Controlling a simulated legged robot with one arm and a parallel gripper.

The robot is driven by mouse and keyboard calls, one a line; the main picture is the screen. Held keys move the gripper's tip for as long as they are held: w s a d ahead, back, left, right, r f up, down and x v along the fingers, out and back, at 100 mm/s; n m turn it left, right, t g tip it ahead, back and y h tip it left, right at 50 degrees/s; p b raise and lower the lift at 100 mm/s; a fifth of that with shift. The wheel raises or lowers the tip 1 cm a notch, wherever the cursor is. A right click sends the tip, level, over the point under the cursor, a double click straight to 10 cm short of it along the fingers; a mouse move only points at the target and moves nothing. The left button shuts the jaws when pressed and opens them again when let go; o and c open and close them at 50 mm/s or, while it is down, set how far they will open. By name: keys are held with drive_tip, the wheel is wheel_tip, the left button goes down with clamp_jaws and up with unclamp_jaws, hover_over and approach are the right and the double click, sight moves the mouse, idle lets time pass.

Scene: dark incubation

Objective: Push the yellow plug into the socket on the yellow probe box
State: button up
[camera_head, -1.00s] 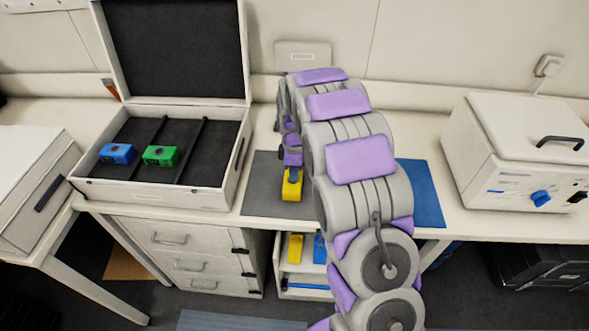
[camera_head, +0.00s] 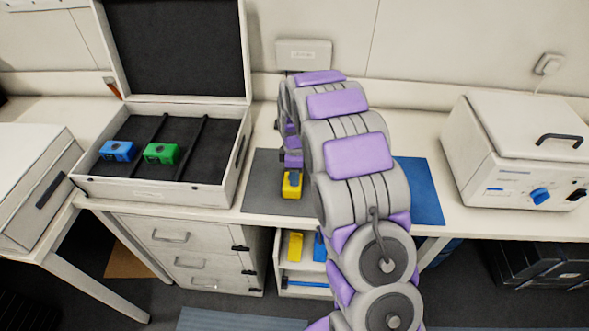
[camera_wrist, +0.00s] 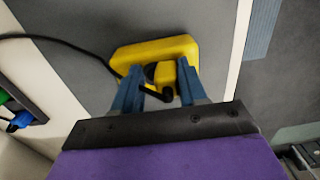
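The yellow probe box (camera_head: 291,191) lies on the grey mat near the bench's front edge. In the wrist view the box (camera_wrist: 180,48) is just beyond my fingertips. The yellow plug (camera_wrist: 161,74), with a dark part and a black cable, sits between the two blue fingers of my gripper (camera_wrist: 159,77), at the box's near side. My gripper appears shut on the plug. It also shows in the head view (camera_head: 293,175), over the box. The socket is hidden behind the plug and fingers, so I cannot tell how deep the plug sits.
An open case (camera_head: 148,198) with a blue box (camera_head: 118,151) and a green box (camera_head: 161,153) stands to the left. A blue mat (camera_head: 420,190) and a white incubator (camera_head: 520,150) are to the right. The black cable (camera_wrist: 60,42) runs left across the grey mat (camera_wrist: 95,75).

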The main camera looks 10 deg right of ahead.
drive_tip(key=shift+o, duration=0.5)
drive_tip(key=shift+w+r, duration=0.1)
drive_tip(key=shift+w, duration=0.25)
drive_tip(key=shift+r, duration=0.1)
drive_tip(key=shift+r, duration=0.5)
wheel_tip(320, 180, up, 16)
drive_tip(key=p, duration=0.2)
drive_tip(key=shift+p, duration=0.35)
drive_tip(key=shift+r, duration=0.15)
